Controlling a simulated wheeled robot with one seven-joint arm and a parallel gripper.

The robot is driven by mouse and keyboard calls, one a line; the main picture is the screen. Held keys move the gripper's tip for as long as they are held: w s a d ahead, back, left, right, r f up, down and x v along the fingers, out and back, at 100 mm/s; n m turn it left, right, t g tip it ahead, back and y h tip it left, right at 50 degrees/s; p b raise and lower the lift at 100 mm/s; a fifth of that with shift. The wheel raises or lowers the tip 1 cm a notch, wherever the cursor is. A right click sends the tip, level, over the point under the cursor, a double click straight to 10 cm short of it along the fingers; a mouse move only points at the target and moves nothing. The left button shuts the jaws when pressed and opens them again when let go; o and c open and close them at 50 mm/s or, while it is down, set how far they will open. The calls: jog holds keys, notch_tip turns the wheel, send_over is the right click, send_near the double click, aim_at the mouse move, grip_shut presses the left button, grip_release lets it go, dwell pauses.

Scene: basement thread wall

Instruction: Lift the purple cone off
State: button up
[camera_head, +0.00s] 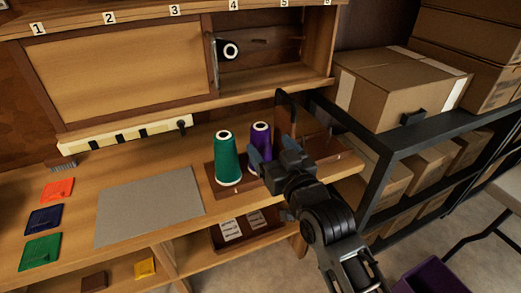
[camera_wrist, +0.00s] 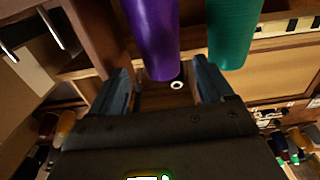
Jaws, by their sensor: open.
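The purple cone (camera_head: 262,140) stands upright on a brown wooden base at the right of the bench, just right of the green cone (camera_head: 228,160). My gripper (camera_head: 268,157) is in front of the purple cone and hides its lower right side. The green cone (camera_wrist: 235,32) is beyond the right finger there. Whether a finger touches the purple cone cannot be told.
A brown upright panel (camera_head: 287,112) stands close behind and right of my gripper. A black metal rack (camera_head: 385,150) with cardboard boxes (camera_head: 400,88) is to the right. A grey mat (camera_head: 150,207) lies left of the cones. A dark spool (camera_head: 229,50) sits in the cubby above.

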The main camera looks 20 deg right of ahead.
aim_at(257, 132)
jog(key=w, duration=0.7)
jog(key=shift+w+a+f, duration=0.1)
jog(key=shift+w+f, duration=0.15)
jog(key=shift+w, duration=0.1)
jog(key=c, duration=1.1)
jog(key=shift+r, duration=0.1)
